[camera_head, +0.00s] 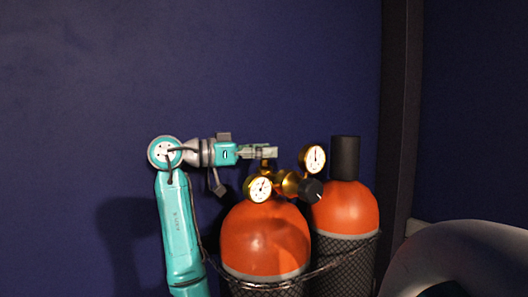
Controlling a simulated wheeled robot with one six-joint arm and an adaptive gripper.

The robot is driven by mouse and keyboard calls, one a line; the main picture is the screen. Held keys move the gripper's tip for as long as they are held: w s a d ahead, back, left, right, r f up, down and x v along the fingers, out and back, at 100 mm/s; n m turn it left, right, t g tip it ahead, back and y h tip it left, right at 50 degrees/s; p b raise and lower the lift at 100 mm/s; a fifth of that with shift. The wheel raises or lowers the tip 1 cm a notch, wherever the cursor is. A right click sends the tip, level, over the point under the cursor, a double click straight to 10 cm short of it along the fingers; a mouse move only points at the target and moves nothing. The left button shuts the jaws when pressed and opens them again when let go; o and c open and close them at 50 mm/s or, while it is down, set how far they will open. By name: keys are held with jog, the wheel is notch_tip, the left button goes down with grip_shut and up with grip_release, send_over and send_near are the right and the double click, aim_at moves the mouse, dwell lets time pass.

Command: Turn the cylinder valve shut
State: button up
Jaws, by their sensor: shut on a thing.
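An orange gas cylinder (265,240) stands upright in the lower middle. The brass cylinder valve (265,165) sits on its top. My gripper (268,152) reaches in from the left, level, and is shut on the top of the valve. The fingers hide most of the valve's handle, so how far it is turned cannot be seen. A brass regulator (290,183) is fitted beside the valve, with one gauge (259,189) in front, another gauge (313,158) at upper right, and a black knob (311,190) on the right.
A second orange cylinder (346,210) with a black cap (345,157) stands close on the right. The space above is clear.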

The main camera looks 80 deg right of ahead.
jog(key=shift+m+g+y, duration=0.6)
jog(key=shift+m+y, duration=0.2)
jog(key=shift+y, duration=0.6)
jog(key=o, duration=1.2)
notch_tip(320, 180, up, 10)
jog(key=shift+w+d+f, duration=0.1)
